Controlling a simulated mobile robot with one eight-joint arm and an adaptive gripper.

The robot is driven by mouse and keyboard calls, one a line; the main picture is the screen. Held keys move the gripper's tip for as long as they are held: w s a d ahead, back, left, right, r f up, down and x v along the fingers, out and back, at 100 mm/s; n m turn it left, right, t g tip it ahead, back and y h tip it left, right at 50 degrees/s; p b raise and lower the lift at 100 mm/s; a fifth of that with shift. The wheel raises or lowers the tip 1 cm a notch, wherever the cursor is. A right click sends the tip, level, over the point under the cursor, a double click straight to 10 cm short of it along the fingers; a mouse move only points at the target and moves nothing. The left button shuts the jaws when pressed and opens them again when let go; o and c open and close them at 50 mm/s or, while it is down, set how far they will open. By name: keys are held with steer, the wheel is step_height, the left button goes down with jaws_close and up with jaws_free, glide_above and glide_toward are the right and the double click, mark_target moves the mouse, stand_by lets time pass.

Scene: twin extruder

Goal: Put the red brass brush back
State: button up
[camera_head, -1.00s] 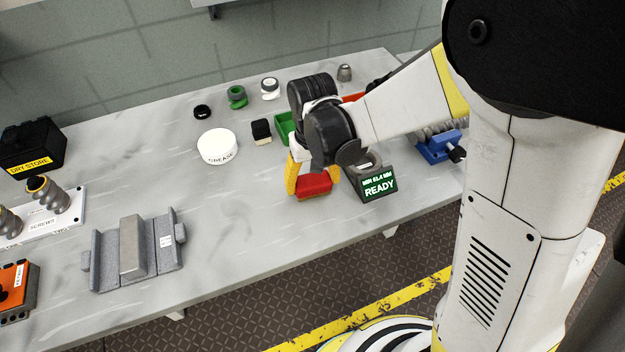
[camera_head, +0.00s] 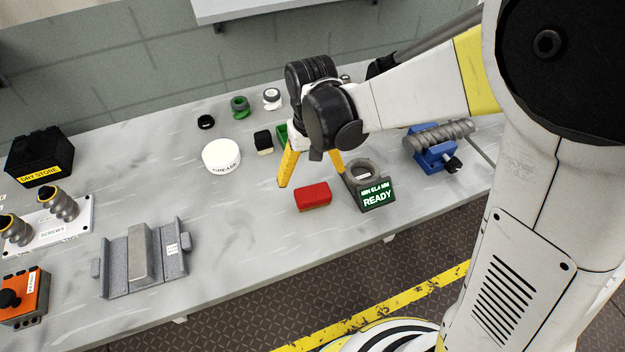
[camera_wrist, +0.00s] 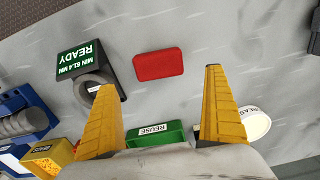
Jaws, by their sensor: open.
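The red brush (camera_head: 313,196) lies on the grey bench, its red back up, left of the gauge with the green READY display. It also shows in the wrist view (camera_wrist: 159,64), beyond my fingertips and between their lines. My gripper (camera_head: 312,178) is open and empty, with its yellow fingers spread above the bench just behind the brush. In the wrist view the open fingers (camera_wrist: 158,80) frame bare bench and touch nothing. A green bin labelled REUSE (camera_wrist: 155,134) is partly hidden behind my gripper; its edge shows in the head view (camera_head: 282,134).
The READY gauge (camera_head: 377,196) stands close right of the brush. A blue vise with a screw (camera_head: 433,158) is farther right. A white grease tub (camera_head: 221,156) and a black-and-cream block (camera_head: 263,143) stand left.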

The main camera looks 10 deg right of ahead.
mark_target(311, 190)
steer(key=s+d+r+m+t, duration=0.2)
steer(key=s+d+r+t, duration=0.5)
steer(key=s+d+r, duration=0.4)
step_height(311, 190, up, 3)
steer(key=d, duration=0.2)
steer(key=shift+s+d+p, duration=0.15)
steer(key=shift+d+p, duration=0.2)
steer(key=shift+d, duration=0.05)
steer(key=shift+f, duration=0.15)
steer(key=shift+f+b, duration=0.2)
steer(key=shift+b, duration=0.1)
stand_by(1.0)
